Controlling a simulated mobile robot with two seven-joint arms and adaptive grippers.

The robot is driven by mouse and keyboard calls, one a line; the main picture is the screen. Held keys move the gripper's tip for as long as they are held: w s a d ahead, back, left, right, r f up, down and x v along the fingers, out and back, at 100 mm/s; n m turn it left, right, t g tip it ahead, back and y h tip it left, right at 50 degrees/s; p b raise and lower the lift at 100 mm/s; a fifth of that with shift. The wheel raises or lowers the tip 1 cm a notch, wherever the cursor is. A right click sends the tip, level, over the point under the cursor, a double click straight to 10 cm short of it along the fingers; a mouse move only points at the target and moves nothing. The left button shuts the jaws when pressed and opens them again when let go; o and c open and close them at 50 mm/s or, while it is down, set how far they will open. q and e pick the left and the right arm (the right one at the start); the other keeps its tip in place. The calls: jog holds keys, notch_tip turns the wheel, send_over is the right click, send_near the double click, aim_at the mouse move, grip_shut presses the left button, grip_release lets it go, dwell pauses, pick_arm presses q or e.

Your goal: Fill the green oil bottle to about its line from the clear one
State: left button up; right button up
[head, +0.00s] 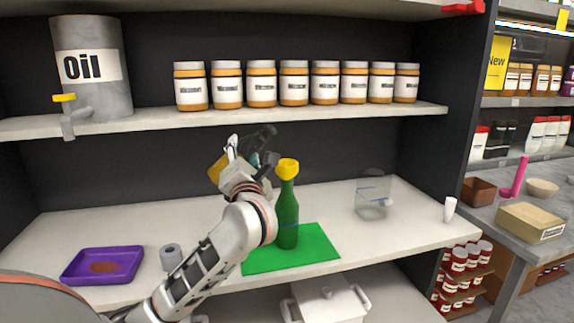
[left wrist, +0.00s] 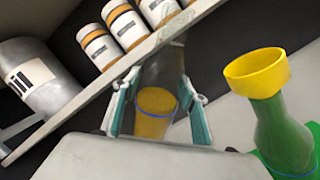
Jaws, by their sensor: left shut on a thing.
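The green oil bottle (head: 287,217) stands upright on a green mat (head: 318,258), with a yellow funnel (head: 288,168) in its mouth. The bottle (left wrist: 285,140) and funnel (left wrist: 257,73) also show at right in the left wrist view. My left gripper (head: 247,165) is shut on the clear bottle (left wrist: 163,70), up and left of the funnel and apart from it. The clear bottle holds yellow oil (left wrist: 156,112) and has a blue line. In the head view it is tilted, largely hidden by the gripper. The green bottle's oil level cannot be seen. My right gripper is not in view.
A grey oil drum (head: 90,95) with a yellow-handled tap and several jars (head: 293,85) stand on the upper shelf. A purple tray (head: 104,265) and grey roll (head: 171,258) lie left. A clear container (head: 373,198) and white cup (head: 450,209) stand right.

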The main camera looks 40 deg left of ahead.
pick_arm(q)
jog(key=shift+s+a+f+m, duration=0.1)
jog(key=shift+m, duration=0.3)
jog(key=shift+s+f+m+t+b, duration=0.1)
jog(key=shift+f+m+t+b, duration=0.15)
jog(key=shift+m+t+b, duration=0.25)
dwell(0.7)
jog(key=shift+a+f, duration=0.1)
jog(key=shift+a, duration=0.1)
jog(key=shift+d, duration=0.1)
jog(key=shift+f+m+b, duration=0.1)
jog(key=shift+m+b, duration=0.2)
jog(key=shift+f, duration=0.1)
jog(key=shift+m, duration=0.3)
jog(key=shift+a+f+b, duration=0.1)
jog(key=shift+a+b, duration=0.1)
jog(key=shift+b, duration=0.1)
